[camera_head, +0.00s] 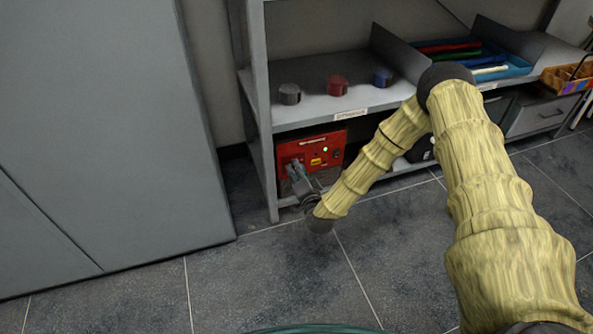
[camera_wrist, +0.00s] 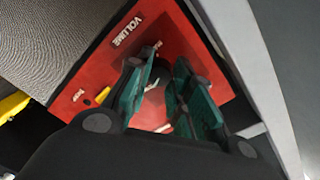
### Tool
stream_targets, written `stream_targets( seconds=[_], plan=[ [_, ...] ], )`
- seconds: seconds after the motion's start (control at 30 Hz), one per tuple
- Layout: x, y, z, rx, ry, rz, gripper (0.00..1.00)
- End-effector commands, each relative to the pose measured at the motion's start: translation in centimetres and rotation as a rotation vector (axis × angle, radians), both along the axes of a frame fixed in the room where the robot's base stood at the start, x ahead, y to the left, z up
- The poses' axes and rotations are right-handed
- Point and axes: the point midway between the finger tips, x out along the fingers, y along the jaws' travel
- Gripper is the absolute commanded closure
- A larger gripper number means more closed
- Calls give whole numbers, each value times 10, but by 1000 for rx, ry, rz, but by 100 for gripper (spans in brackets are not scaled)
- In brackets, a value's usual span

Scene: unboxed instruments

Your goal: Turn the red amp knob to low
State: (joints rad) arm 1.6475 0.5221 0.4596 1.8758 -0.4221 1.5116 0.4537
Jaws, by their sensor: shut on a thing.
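My gripper (camera_wrist: 160,80) is shut on the knob, one green-padded finger on each side. In the head view my gripper (camera_head: 296,175) reaches the amp's left front. I cannot tell where the knob points.
A grey cylinder (camera_head: 289,94), a red one (camera_head: 337,85) and a blue one (camera_head: 381,77) stand on the shelf above. The shelf's upright (camera_head: 262,120) is close on the left. Open floor (camera_head: 290,270) lies in front.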

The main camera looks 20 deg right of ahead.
Motion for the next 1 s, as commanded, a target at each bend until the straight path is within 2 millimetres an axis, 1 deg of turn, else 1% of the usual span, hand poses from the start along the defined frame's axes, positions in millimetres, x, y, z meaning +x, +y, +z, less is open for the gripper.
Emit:
stream_targets(
  seconds=[0.33, 0.37, 0.4, 0.47, 0.5, 0.83, 0.93, 1.0],
  plan=[
    [0, 0, -1, 1, 1, 0, 100],
    [0, 0, -1, 1, 1, 0, 75],
    [0, 0, -1, 1, 1, 0, 67],
    [0, 0, -1, 1, 1, 0, 56],
    [0, 0, -1, 1, 1, 0, 55],
    [-2, 0, 0, 1, 0, 0, 55],
    [-9, -1, 0, 1, 1, 0, 55],
    [-18, -1, 0, 1, 3, 1, 55]
  ],
)
